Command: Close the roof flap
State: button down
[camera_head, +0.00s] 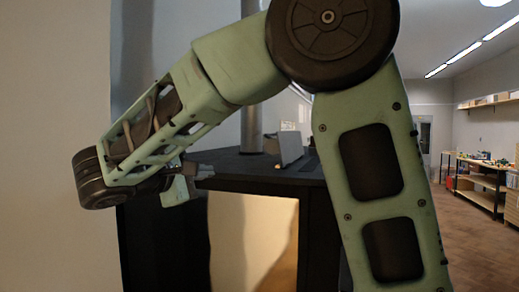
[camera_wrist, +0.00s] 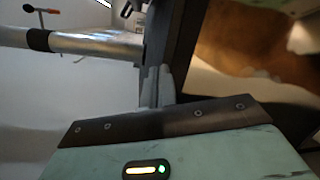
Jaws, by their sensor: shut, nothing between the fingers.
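The roof flap appears to be a small light grey panel (camera_head: 290,148). It stands raised on the flat dark top (camera_head: 250,165) of a black cabinet-like body, right of a metal pipe. My gripper (camera_head: 205,173) is at the front left edge of that top, well left of the flap and apart from it. In the wrist view my gripper's fingers (camera_wrist: 158,88) are together, with nothing seen between them. I cannot make out the flap in the wrist view. My arm hides part of the top and what lies behind it.
The upright metal pipe (camera_head: 251,125) rises from the top between my gripper and the flap. It also shows in the wrist view (camera_wrist: 95,45). A lit, warm-coloured opening (camera_head: 250,235) is below the top. A workbench (camera_head: 480,182) stands far right, with open floor before it.

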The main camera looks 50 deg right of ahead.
notch_tip(320, 180, up, 5)
jog(key=m+h, duration=0.1)
jog(key=h, duration=0.1)
jog(key=w+d+p, duration=0.1)
jog(key=d+p, duration=0.1)
jog(key=d, duration=0.4)
jog(key=w+d+r+p, duration=0.1)
jog(key=d+p, duration=0.1)
jog(key=d, duration=0.4)
jog(key=w+d+p, duration=0.1)
jog(key=d+p, duration=0.1)
jog(key=d, duration=0.4)
jog(key=shift+w+d+r, duration=0.25)
jog(key=shift+d, duration=0.15)
jog(key=shift+w+d, duration=0.15)
jog(key=shift+d, duration=0.55)
jog(key=shift+m, duration=0.3)
